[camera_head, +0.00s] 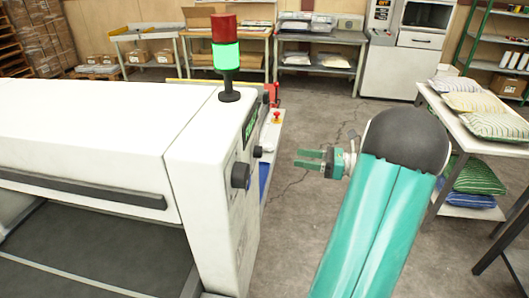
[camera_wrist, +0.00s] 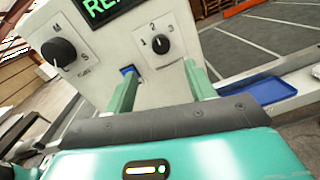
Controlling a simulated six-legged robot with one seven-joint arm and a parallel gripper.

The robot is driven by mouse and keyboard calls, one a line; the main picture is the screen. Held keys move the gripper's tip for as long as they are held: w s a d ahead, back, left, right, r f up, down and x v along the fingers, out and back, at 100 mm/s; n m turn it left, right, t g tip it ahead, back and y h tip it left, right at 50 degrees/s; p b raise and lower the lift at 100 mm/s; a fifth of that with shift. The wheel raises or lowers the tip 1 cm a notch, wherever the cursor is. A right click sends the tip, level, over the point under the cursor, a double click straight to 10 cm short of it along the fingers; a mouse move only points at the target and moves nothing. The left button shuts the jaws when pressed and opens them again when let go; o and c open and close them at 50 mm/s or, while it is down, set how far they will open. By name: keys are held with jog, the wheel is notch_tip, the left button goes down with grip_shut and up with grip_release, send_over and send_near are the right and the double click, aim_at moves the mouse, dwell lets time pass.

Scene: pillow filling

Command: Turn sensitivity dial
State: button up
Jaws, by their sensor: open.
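A small black dial (camera_wrist: 160,44) marked 1, 2, 3 sits on the white machine's control panel in the wrist view. A larger black dial (camera_wrist: 58,52) marked M and S is to its left; the small print below it is unreadable. No label says which one is the sensitivity dial. My gripper (camera_wrist: 160,70) is open and empty, its two green fingers pointing at the panel below and on either side of the numbered dial. In the head view my gripper (camera_head: 297,159) is right of the panel, apart from it. A large black knob (camera_head: 240,175) shows there.
A green-lit screen (camera_wrist: 108,8) is above the dials. A signal tower (camera_head: 227,55) with red and green lights stands on the machine (camera_head: 200,150). A red button (camera_head: 277,117) is behind the panel. A table with pillows (camera_head: 465,100) is at right. Grey floor is clear between.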

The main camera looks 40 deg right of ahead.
aim_at(258, 152)
jog(key=x, duration=1.1)
jog(key=shift+w, duration=0.15)
jog(key=shift+a, duration=0.1)
jog(key=c, duration=1)
jog(key=shift+n, duration=0.3)
jog(key=n+y, duration=0.1)
jog(key=n, duration=1)
jog(key=shift+f+n, duration=0.15)
jog(key=shift+n, duration=0.15)
jog(key=o, duration=1)
